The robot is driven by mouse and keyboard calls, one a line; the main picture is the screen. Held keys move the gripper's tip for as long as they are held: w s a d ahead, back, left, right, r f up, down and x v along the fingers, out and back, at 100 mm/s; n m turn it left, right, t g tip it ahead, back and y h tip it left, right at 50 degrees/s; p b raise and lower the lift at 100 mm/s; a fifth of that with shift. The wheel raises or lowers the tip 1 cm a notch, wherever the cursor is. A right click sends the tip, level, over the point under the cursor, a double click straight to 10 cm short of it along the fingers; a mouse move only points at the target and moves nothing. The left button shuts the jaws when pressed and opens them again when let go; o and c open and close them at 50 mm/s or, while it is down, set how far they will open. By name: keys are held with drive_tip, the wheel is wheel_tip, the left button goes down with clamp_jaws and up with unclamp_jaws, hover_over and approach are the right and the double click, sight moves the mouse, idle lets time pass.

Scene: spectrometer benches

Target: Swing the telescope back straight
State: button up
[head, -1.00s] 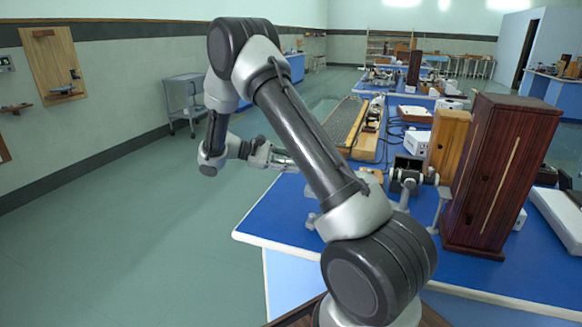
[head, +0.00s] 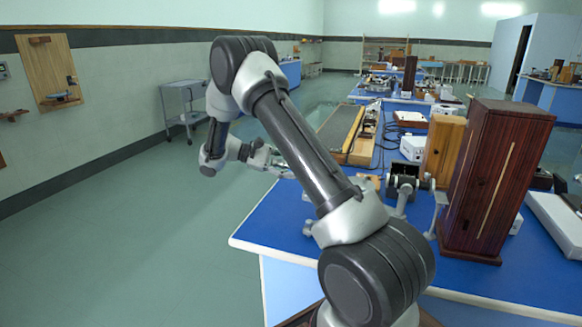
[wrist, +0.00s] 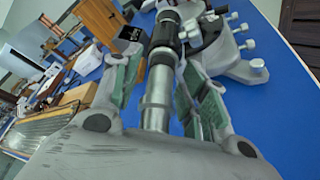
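The telescope (wrist: 157,95) is a silver tube with a black collar in the wrist view, running from the spectrometer body toward my gripper. My gripper (wrist: 165,85) is open, with one green-padded finger on each side of the tube. Small gaps show between the pads and the tube, and I cannot tell whether either finger touches it. The grey spectrometer body (wrist: 235,60) with its knobs stands on the blue bench. In the head view my gripper (head: 272,160) is at the bench's left side, and my arm hides most of the spectrometer; a dark part (head: 403,172) shows to its right.
A tall dark wooden cabinet (head: 490,180) and a lighter wooden box (head: 442,152) stand on the blue bench (head: 262,222), right of my arm. A long wooden-framed grating (head: 338,128) and white boxes lie behind. The floor left of the bench is clear, with a grey trolley (head: 185,105) near the wall.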

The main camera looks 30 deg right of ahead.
drive_tip(key=shift+a, duration=0.1)
drive_tip(key=v, duration=1.1)
drive_tip(key=shift+w+a, duration=0.25)
drive_tip(key=shift+a, duration=0.05)
drive_tip(key=shift+r, duration=0.1)
drive_tip(key=s+d+r+t+y, duration=0.35)
drive_tip(key=s+r+y, duration=0.25)
drive_tip(key=s+r, duration=0.8)
drive_tip(key=s+a+t+y, duration=0.1)
drive_tip(key=s+t+y, duration=0.1)
drive_tip(key=s, duration=0.5)
drive_tip(key=s+a+f+m+t+y, duration=0.1)
drive_tip(key=s+a+t+y, duration=0.1)
drive_tip(key=s+t, duration=0.2)
drive_tip(key=s+a+f+t+y, duration=0.1)
drive_tip(key=s+t+y, duration=0.1)
drive_tip(key=s, duration=0.9)
drive_tip(key=shift+a+f+t, duration=0.2)
drive_tip(key=shift+t, duration=0.55)
